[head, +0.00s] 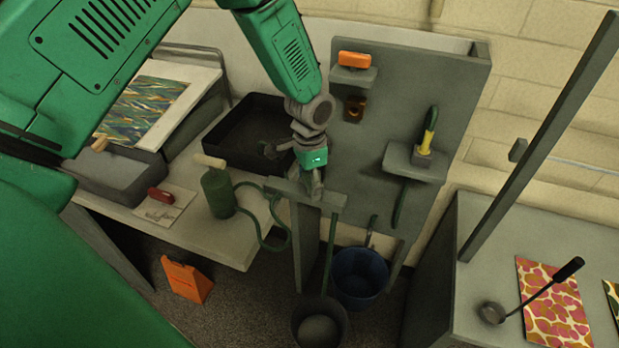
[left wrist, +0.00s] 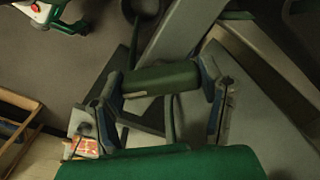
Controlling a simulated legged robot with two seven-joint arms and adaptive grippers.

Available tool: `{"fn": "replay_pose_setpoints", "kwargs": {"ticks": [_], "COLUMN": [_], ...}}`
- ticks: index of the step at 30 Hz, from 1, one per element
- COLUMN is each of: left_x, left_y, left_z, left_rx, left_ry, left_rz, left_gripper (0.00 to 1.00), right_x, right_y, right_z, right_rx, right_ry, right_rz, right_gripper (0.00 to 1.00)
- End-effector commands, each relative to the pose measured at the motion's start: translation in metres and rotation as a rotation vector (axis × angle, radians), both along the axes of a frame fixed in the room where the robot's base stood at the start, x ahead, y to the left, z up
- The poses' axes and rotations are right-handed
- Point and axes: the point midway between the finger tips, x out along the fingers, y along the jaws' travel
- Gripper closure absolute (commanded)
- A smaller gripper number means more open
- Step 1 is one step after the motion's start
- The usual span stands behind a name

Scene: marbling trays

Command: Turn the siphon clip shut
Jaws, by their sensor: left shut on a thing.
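My left gripper (head: 316,190) reaches down to the grey crossbar (head: 335,199) on the post between the table and the shelf panel. In the left wrist view its two fingers (left wrist: 162,92) are shut on a dark green cylinder-shaped piece (left wrist: 160,78), which I take to be the siphon clip; one finger is at each end of it. In the head view the gripper hides this piece. A green siphon hose (head: 331,240) runs down from the crossbar into a dark bucket (head: 320,322). My right gripper is not in view.
A green canister (head: 218,194) with a looping hose stands on the table's front edge. A black tray (head: 215,137) lies behind it. A blue bucket (head: 361,277) stands beside the dark one. An orange floor sign (head: 187,280) is at lower left. A ladle (head: 530,292) lies at right.

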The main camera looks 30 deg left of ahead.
Motion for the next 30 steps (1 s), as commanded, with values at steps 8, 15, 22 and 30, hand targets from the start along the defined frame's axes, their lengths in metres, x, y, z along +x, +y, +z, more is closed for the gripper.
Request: {"fn": "replay_pose_setpoints", "kwargs": {"ticks": [8,15,22,30], "left_x": [0.001,0.002,0.002,0.003], "left_y": [-0.001,-0.001,-0.001,-0.001], "left_z": [-0.001,-0.001,-0.001,-0.001], "left_rx": [-0.001,-0.001,-0.003,-0.003], "left_ry": [-0.004,-0.006,-0.006,-0.007], "left_rz": [0.261,0.481,0.652,0.778], "left_gripper": [0.67,0.67,0.67,0.67], "right_x": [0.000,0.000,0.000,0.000], "right_y": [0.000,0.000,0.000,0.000], "right_z": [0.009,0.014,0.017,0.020], "right_rx": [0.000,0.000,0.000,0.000], "right_ry": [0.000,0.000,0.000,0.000], "right_rz": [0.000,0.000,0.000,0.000], "right_gripper": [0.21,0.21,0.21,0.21]}}
